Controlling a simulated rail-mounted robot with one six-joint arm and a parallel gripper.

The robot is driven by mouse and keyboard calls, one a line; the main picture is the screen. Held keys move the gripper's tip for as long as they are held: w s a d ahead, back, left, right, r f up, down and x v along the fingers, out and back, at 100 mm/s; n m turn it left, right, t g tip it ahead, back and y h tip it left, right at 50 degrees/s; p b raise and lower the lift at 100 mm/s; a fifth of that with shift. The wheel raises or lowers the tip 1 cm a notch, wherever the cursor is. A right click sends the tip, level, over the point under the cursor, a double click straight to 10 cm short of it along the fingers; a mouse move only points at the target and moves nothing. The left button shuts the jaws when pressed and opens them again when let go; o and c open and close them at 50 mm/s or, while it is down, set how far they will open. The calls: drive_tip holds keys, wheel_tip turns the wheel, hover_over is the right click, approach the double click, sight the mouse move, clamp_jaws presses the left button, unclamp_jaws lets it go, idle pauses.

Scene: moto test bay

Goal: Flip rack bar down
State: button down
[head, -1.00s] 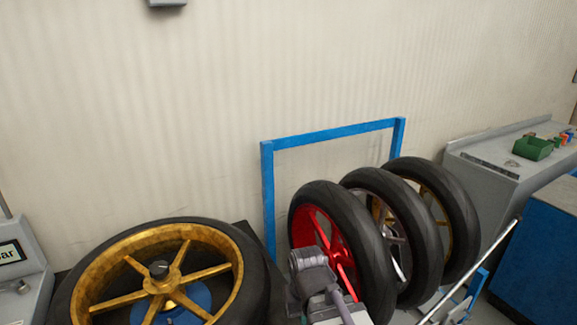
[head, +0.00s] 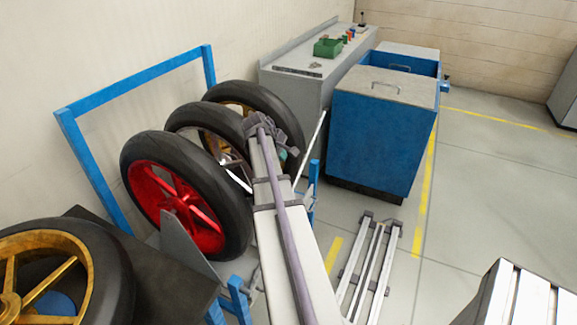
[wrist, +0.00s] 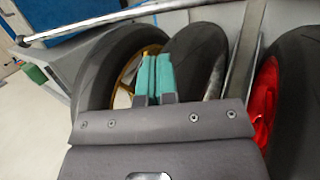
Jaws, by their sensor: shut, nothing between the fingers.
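The rack's silver bar (head: 312,145) shows in the head view as a thin rod slanting upward at the front right of the wheel rack. Its lower part is hidden behind my arm. In the wrist view the bar (wrist: 110,27) crosses the top, beyond my fingers. The blue rack frame (head: 135,80) stands behind three upright wheels. My gripper (wrist: 154,72), with teal fingertips, is shut and empty. It is over the wheels, apart from the bar in the picture. In the head view the gripper (head: 284,150) is small and partly hidden.
The red-rimmed wheel (head: 178,195) stands nearest in the rack. A blue cabinet (head: 375,145) and grey bench (head: 300,80) stand beyond the rack.

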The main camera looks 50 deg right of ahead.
sight(297, 175)
drive_tip(key=b+x, duration=1.1)
drive_tip(key=x, duration=0.2)
drive_tip(key=shift+w+a+f, duration=0.1)
drive_tip(key=shift+a+f, duration=0.05)
drive_tip(key=shift+f, duration=0.15)
drive_tip(key=shift+d, duration=0.2)
